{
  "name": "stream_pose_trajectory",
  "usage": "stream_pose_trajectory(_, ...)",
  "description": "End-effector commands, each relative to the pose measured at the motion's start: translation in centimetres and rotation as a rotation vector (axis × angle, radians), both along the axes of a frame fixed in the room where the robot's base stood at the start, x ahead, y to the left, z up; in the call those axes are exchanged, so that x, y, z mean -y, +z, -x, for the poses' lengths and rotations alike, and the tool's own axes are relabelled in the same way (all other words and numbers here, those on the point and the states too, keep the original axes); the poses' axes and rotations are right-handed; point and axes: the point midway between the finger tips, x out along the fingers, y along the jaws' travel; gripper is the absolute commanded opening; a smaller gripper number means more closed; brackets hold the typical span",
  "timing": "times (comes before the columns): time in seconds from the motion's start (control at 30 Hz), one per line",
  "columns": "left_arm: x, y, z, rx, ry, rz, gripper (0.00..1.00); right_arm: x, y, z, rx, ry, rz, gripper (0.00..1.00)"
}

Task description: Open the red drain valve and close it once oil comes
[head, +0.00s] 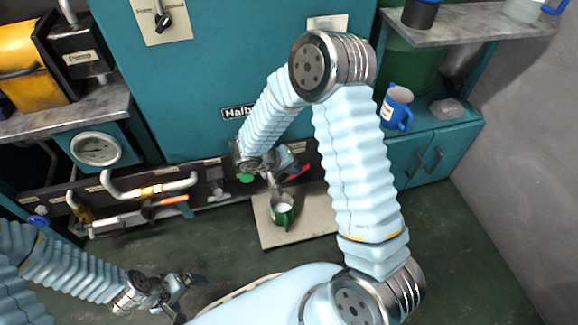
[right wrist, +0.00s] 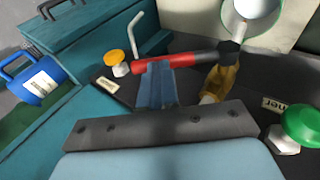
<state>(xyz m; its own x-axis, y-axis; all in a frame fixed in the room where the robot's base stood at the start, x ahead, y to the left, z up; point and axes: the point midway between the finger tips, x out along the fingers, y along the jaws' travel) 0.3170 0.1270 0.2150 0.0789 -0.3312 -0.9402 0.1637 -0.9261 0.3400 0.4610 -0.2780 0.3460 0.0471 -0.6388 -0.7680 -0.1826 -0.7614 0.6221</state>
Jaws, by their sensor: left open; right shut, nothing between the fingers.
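The red drain valve's handle (head: 300,172) sits low on the front of the teal cabinet. In the right wrist view the red lever (right wrist: 190,60) runs sideways from a dark hub, beside a brass valve body (right wrist: 217,82). My right gripper (head: 284,163) is shut and empty at the valve; its blue fingers (right wrist: 157,85) overlap the lever's edge, and I cannot tell whether they touch. A green cup with a pale inside (head: 282,209) stands below on a beige board; it also shows in the right wrist view (right wrist: 257,12). No oil stream is visible. My left gripper (head: 180,288) is open and empty, low at left.
A green knob (right wrist: 304,124) and an orange knob (right wrist: 113,57) flank the valve. The beige board (head: 271,235) lies on the dark floor. Bent pipes (head: 150,188) line the left. A blue mug (head: 396,107) stands on the right cabinet. The floor right of the board is clear.

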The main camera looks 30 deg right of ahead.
Motion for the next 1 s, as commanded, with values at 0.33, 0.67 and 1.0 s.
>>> stream_pose_trajectory(0.33, 0.0, -0.2, 0.0, 0.000, 0.000, 0.000, 1.00, 0.0, -0.1, 0.0, 0.002, -0.001, -0.006, 0.00)
stream_pose_trajectory(0.67, 0.2, -3.0, 0.1, -0.004, -0.004, 0.006, 1.00, 1.2, -1.2, 0.3, 0.035, -0.004, -0.132, 0.00)
stream_pose_trajectory(1.0, 0.4, -6.2, 0.0, -0.003, -0.004, 0.009, 1.00, 3.0, -2.5, 0.7, 0.099, -0.006, -0.394, 0.00)
